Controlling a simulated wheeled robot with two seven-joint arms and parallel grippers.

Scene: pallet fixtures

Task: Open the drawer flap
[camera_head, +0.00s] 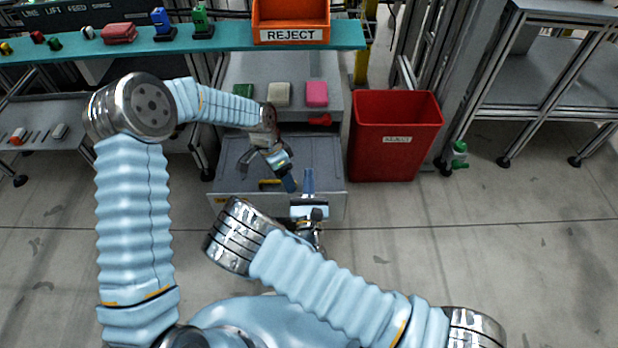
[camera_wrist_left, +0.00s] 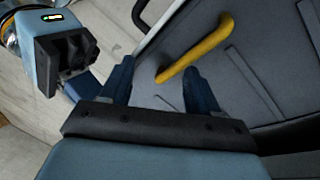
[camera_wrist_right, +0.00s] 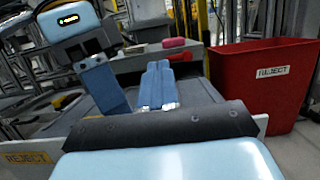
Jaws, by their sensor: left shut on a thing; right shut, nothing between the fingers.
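A grey flap panel (camera_head: 232,178) with a yellow handle (camera_head: 268,183) lies within a pale-edged drawer front (camera_head: 335,207) below the grey cabinet. The handle (camera_wrist_left: 205,45) and panel (camera_wrist_left: 235,75) also show in the left wrist view. My left gripper (camera_head: 286,180) reaches down over the panel. Its fingers (camera_wrist_left: 160,80) stand on either side of the handle's near end and are shut on it. My right gripper (camera_head: 308,182) is shut and empty, just above the drawer's front edge. Its fingers (camera_wrist_right: 157,85) are together in the right wrist view.
A red reject bin (camera_head: 395,140) stands right of the drawer. Green, beige and pink blocks (camera_head: 279,94) sit on the cabinet top (camera_head: 240,72), with a red piece (camera_head: 320,120) near its front. A teal shelf (camera_head: 230,38) crosses above. The floor in front is clear.

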